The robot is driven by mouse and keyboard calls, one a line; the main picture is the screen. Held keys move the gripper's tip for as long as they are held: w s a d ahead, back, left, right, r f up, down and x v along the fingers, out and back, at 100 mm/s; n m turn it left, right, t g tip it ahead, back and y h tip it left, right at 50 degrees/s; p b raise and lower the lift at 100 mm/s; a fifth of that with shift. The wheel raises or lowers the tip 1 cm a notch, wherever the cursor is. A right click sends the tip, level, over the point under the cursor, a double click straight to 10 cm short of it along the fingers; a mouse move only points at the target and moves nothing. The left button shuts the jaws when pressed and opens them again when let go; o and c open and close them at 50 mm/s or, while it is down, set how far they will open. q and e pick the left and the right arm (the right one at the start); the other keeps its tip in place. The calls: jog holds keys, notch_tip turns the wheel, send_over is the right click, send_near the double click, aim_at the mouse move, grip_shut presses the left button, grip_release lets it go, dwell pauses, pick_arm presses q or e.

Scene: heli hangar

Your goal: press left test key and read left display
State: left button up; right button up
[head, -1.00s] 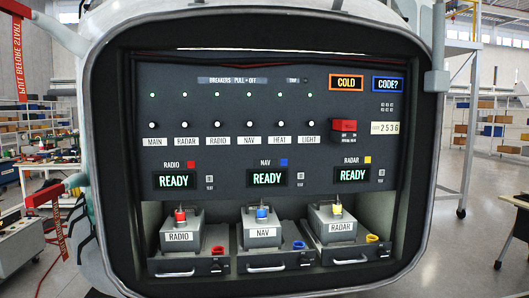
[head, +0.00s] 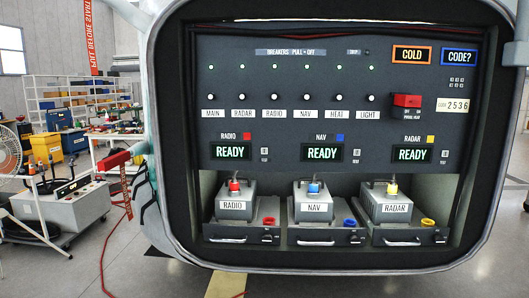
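The left display (head: 230,152), under the label RADIO and a red square, reads READY in green. The left test key (head: 264,152) is a small light key just right of that display, marked TEST. The middle display (head: 322,152), labelled NAV with a blue square, and the right display (head: 414,154), labelled RADAR with a yellow square, also read READY. Each has a similar small key to its right. Neither of my grippers shows in the head view.
Below stand the RADIO box (head: 235,207), NAV box (head: 313,207) and RADAR box (head: 395,208) on trays. Above are breakers, a COLD sign (head: 411,55), a CODE? sign (head: 459,57) and a red switch (head: 407,101). A grey cart (head: 65,205) stands left.

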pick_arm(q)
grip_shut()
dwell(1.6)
